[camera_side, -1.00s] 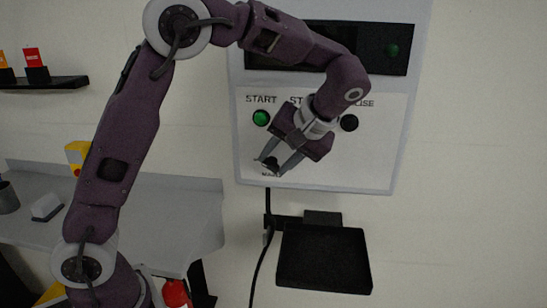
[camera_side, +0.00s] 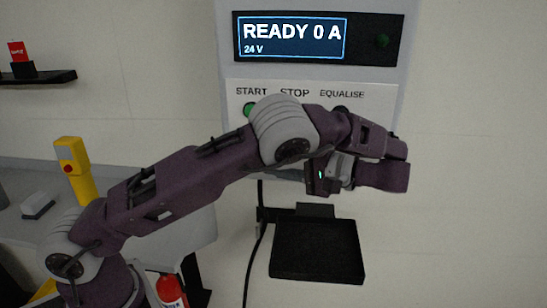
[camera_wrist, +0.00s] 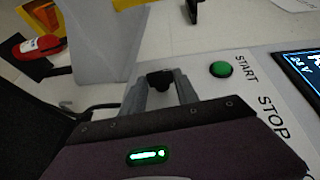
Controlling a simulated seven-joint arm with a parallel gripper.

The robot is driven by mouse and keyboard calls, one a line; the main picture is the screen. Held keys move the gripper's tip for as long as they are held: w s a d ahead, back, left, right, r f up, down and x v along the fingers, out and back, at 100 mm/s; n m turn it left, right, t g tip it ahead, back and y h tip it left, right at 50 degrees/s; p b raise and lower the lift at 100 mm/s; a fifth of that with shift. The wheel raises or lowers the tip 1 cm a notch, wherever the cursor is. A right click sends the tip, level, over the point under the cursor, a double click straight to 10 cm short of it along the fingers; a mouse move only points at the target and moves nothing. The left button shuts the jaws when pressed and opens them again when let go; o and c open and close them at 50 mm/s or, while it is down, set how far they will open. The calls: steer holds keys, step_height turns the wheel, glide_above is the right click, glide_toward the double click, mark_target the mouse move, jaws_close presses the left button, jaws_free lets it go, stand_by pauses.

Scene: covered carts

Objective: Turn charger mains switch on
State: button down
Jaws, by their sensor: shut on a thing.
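The charger (camera_side: 312,85) is a light grey wall cabinet with a white panel. Its display (camera_side: 292,37) is lit and reads READY 0 A, 24 V. The mains switch (camera_wrist: 160,79) shows in the wrist view as a small black knob low on the panel. My gripper (camera_wrist: 160,91) is shut on it, one grey finger on each side. In the side view my arm covers the switch and the fingertips. The green START button (camera_wrist: 221,69) is beside the gripper in the wrist view.
A black tray (camera_side: 317,252) is on the wall below the charger, with a black cable hanging beside it. A grey bench (camera_side: 190,228) with a yellow post (camera_side: 75,172) stands at the left. A red extinguisher (camera_side: 172,291) is below the bench.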

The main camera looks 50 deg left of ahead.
steer(key=shift+f+g+y, duration=0.2)
steer(key=shift+g+y, duration=0.2)
steer(key=shift+y, duration=0.1)
steer(key=shift+m, duration=0.3)
steer(key=c, duration=0.9)
jaws_free()
